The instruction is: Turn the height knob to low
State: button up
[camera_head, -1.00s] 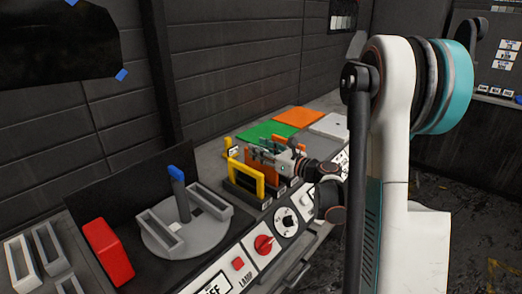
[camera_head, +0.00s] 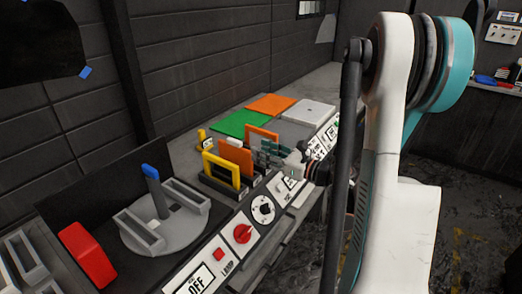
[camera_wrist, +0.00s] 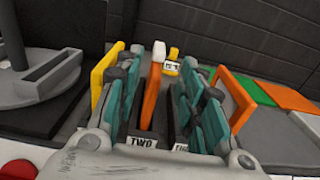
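A round white dial with a black knob (camera_head: 263,209) is on the sloped front panel in the head view. A red rotary knob (camera_head: 243,233) is beside it, nearer me. I cannot read which of these is the height knob; other labelled controls (camera_head: 316,150) farther along are too small to read. My gripper (camera_head: 272,153), with teal fingers, is above the panel's back edge, beyond the dial and apart from both knobs. In the wrist view its fingers (camera_wrist: 160,105) are spread, with an orange upright piece (camera_wrist: 152,92) seen in the gap. No knob shows between them.
A rack with yellow (camera_head: 221,170) and orange (camera_head: 236,156) frames stands close to my gripper. Green (camera_head: 243,123) and orange (camera_head: 270,104) sheets lie behind. A grey turntable (camera_head: 165,232) with a blue-topped post and a red block (camera_head: 86,254) are at left. A small red button (camera_head: 219,254) is near "LAMP".

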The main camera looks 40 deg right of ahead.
aim_at(243, 233)
jog(key=k+j+z, duration=0.15)
jog(key=z, duration=0.2)
jog(key=k+z, duration=0.7)
